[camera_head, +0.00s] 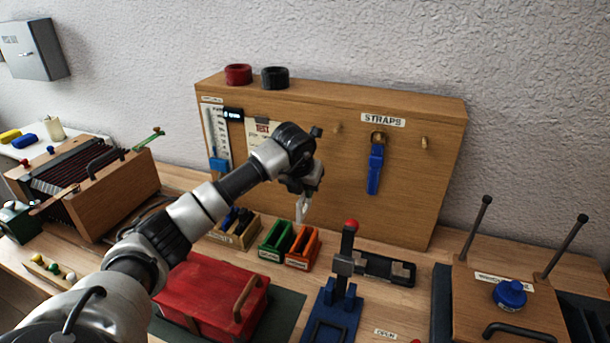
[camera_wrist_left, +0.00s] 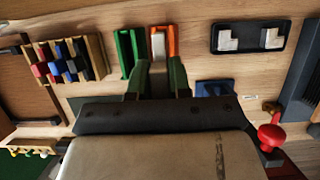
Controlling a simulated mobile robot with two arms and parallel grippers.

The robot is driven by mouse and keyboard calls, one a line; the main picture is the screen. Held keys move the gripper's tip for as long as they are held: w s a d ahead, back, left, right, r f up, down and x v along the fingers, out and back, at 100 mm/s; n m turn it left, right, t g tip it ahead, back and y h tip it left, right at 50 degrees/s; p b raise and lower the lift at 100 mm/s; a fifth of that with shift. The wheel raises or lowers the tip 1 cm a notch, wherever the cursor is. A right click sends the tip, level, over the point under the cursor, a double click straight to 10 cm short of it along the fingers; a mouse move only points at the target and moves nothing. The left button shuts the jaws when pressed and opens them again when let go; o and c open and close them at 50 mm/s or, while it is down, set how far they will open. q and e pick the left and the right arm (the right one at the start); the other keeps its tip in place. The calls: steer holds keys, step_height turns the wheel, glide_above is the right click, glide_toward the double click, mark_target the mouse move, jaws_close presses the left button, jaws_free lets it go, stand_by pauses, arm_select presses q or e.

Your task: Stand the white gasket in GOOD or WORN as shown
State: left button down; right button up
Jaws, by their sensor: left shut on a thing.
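My left gripper (camera_head: 302,196) is shut on the white gasket (camera_head: 301,210), which hangs upright below the fingers. In the left wrist view the gasket (camera_wrist_left: 158,45) shows between the fingertips (camera_wrist_left: 157,82). It overlaps the orange holder (camera_wrist_left: 166,40), beside the green holder (camera_wrist_left: 131,50). In the head view the gasket is above and behind the green holder (camera_head: 272,249) and the orange holder (camera_head: 308,258), which stand side by side on the bench. Their front labels are too small to read. My right gripper is not in view.
A wooden rack with dark parts (camera_head: 245,237) stands left of the holders. A red-knobbed lever (camera_head: 350,226) and black tray (camera_head: 392,269) are to the right, a red box (camera_head: 205,290) in front. The wooden STRAPS panel (camera_head: 330,115) rises behind.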

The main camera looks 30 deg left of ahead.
mark_target(304, 216)
arm_select(q)
steer(key=shift+s+d+f+b, duration=0.3)
steer(key=shift+s+d+b, duration=0.05)
steer(key=shift+s+b, duration=0.1)
steer(key=shift+f, duration=0.35)
step_height(304, 216, down, 5)
steer(key=b, duration=0.3)
steer(key=shift+w+a+b, duration=0.1)
steer(key=shift+b, duration=0.2)
steer(key=shift+f, duration=0.45)
steer(key=shift+f+b, duration=0.45)
steer(key=shift+b, duration=0.1)
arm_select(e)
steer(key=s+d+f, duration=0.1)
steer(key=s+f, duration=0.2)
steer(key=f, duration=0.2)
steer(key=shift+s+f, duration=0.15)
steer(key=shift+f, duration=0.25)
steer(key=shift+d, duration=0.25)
arm_select(q)
steer(key=shift+f, duration=0.3)
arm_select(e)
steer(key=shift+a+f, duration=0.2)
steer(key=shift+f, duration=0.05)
